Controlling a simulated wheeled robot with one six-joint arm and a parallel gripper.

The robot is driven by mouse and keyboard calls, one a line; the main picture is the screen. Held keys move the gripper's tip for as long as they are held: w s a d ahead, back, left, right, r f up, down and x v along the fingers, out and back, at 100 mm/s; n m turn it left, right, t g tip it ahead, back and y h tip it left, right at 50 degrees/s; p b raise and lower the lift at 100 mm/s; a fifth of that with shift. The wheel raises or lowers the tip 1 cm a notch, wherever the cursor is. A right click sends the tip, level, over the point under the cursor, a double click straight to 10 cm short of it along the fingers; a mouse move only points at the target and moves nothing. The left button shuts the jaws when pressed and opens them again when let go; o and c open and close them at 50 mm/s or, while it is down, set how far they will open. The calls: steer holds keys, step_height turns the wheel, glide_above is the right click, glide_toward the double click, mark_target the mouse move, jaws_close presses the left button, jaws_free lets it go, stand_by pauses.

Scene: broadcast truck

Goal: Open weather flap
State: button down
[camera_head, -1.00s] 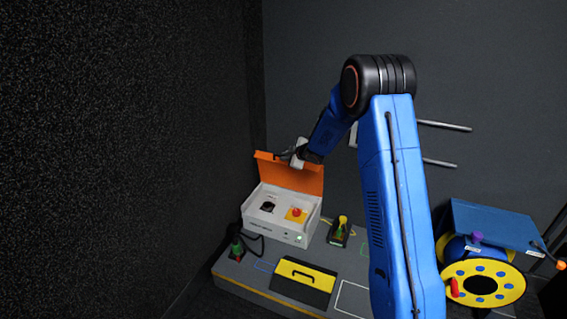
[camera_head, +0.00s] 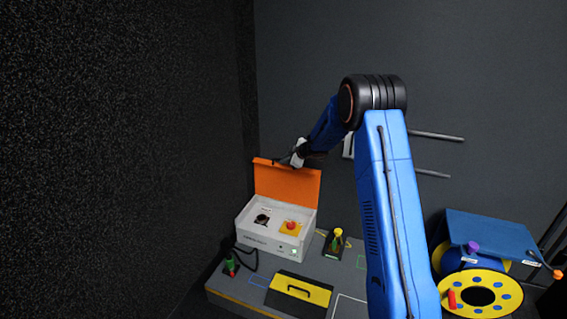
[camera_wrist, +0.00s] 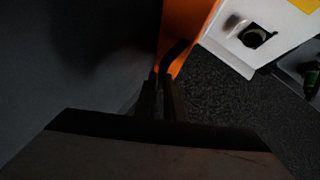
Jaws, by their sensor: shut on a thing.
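The orange weather flap (camera_head: 287,184) stands raised, nearly upright, at the back of a white control box (camera_head: 268,237). The box's top panel shows a black round socket or knob and a red button on a yellow plate. My gripper (camera_head: 284,161) is at the flap's upper edge, left of its middle. In the wrist view my gripper (camera_wrist: 163,82) is shut at the edge of the orange flap (camera_wrist: 186,34), on a dark piece that looks like its handle. The exact contact is dim. Part of the white box (camera_wrist: 235,45) shows beyond.
The box stands on a grey bench (camera_head: 230,280) with a black-and-yellow case (camera_head: 299,291), a green connector (camera_head: 231,265) and a yellow-green item (camera_head: 337,242). A yellow reel (camera_head: 505,296) and blue case (camera_head: 490,236) are at right. A dark wall is close on the left.

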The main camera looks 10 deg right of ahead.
steer(key=shift+w+d+r, duration=0.1)
steer(key=shift+w+d, duration=0.15)
steer(key=shift+w, duration=0.2)
stand_by(0.3)
steer(key=c, duration=1.8)
jaws_free()
steer(key=shift+c, duration=0.2)
steer(key=v, duration=1.7)
steer(key=shift+s+d, duration=0.1)
steer(key=shift+r, duration=0.1)
